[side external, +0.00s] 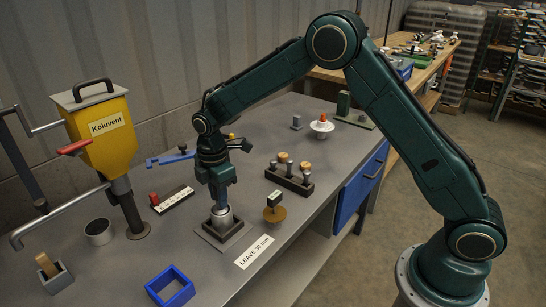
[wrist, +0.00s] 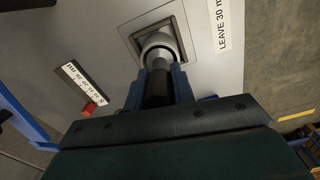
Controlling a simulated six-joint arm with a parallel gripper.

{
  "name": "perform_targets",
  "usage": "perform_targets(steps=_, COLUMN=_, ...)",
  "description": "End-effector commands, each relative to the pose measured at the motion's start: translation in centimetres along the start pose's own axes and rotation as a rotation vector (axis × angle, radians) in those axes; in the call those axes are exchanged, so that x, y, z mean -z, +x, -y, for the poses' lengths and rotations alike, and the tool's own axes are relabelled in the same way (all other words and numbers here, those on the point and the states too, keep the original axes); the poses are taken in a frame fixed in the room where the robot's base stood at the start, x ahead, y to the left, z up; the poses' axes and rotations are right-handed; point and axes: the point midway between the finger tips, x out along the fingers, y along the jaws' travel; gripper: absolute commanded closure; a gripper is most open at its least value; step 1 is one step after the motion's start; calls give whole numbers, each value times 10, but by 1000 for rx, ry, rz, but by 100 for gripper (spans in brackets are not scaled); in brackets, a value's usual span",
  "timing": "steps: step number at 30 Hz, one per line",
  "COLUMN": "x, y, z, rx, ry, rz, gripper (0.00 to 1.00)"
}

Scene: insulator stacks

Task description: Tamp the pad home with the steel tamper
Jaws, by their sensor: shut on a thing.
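My gripper (side external: 219,194) points straight down over the bench and is shut on the steel tamper (side external: 222,217). In the wrist view, the gripper's blue fingers (wrist: 160,88) close around the tamper's dark handle, and its round steel head (wrist: 158,46) shows beyond them. The tamper stands upright with its head inside a square grey holder (side external: 205,238), whose rim also shows in the wrist view (wrist: 130,24). I cannot make out the pad; the tamper head covers the middle of the holder. Whether the head touches anything beneath it cannot be told.
A yellow dispenser (side external: 108,135) stands at left, near a metal ring (side external: 98,232). A blue square frame (side external: 170,287) lies in front. A scale strip with a red slider (side external: 172,200), a dark rack of wooden-topped pieces (side external: 289,183) and a brown-based piece (side external: 274,213) flank the holder.

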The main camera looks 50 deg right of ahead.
Motion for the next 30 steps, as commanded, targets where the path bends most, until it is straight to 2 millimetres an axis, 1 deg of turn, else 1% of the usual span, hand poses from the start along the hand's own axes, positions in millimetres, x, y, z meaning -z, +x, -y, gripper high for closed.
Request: perform_targets(steps=30, x=0, y=8, z=0, rx=0, ry=0, rz=0, gripper=100)
